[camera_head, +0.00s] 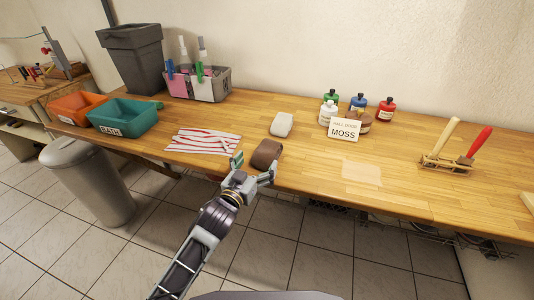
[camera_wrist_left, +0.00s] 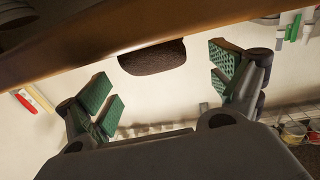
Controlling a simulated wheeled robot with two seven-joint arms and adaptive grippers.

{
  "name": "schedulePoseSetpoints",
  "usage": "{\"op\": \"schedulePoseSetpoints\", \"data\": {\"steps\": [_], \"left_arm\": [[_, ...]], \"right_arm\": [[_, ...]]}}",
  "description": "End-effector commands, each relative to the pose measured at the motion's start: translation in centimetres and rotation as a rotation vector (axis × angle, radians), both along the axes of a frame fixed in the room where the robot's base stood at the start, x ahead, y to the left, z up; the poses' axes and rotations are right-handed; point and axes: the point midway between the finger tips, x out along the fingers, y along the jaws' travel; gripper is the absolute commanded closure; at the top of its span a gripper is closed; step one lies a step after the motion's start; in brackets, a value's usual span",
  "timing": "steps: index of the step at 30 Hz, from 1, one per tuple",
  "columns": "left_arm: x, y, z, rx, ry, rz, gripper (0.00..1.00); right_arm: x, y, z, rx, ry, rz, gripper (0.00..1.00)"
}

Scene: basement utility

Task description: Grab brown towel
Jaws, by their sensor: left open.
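The brown towel (camera_head: 266,154) is a folded bundle lying on the wooden table near its front edge, in the head view. In the left wrist view the dark brown towel (camera_wrist_left: 152,57) shows at the top, between and beyond the fingers. My left gripper (camera_head: 254,167) is at the table's front edge, just in front of the towel. In the left wrist view my left gripper (camera_wrist_left: 165,85) has its green-padded fingers spread wide with nothing between them. I cannot tell whether a finger touches the towel. My right gripper is not in view.
On the wooden table (camera_head: 330,194), a white folded towel (camera_head: 281,124) lies behind the brown one and a red-striped cloth (camera_head: 203,141) lies to its left. Paint bottles and a MOSS sign (camera_head: 345,129) stand right. A teal BATH bin (camera_head: 123,117) stands left. The front right is mostly clear.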

Motion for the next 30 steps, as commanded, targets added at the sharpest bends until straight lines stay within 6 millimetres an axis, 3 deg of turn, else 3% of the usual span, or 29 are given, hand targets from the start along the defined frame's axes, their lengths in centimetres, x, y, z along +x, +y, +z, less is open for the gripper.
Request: {"op": "schedulePoseSetpoints", "data": {"steps": [21, 30], "left_arm": [[4.1, -2.0, 0.0, 0.000, 0.000, 0.000, 0.07], [4.7, -2.2, 0.0, 0.000, 0.000, 0.000, 0.07]], "right_arm": [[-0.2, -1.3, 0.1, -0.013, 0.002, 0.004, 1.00], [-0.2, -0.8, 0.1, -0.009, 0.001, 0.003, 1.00]]}}
